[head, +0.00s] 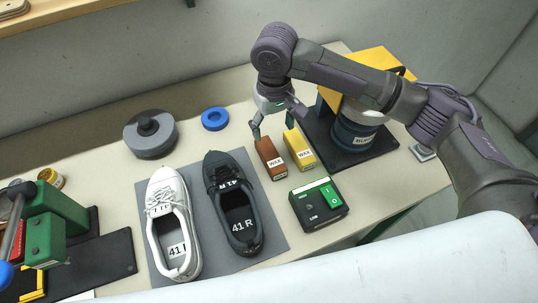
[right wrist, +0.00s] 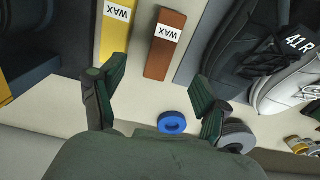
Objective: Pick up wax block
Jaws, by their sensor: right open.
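Two wax blocks labelled WAX lie side by side on the table in the head view: a brown one (head: 270,160) and a yellow one (head: 300,150). The right wrist view also shows the brown block (right wrist: 165,45) and the yellow block (right wrist: 116,35). My right gripper (head: 273,122) is just behind the blocks, its fingers pointing down. In the wrist view the right gripper (right wrist: 155,78) is open and empty, with the brown block ahead between the lines of its fingers and the yellow one nearer the left finger. My left gripper is out of view.
A grey mat (head: 272,226) with a white shoe (head: 165,210) and a black shoe (head: 222,175) lies left of the blocks. A green-switched box (head: 318,204) stands in front. A dark machine marked BUFF (head: 352,135) is at right. A blue ring (head: 214,119) lies behind.

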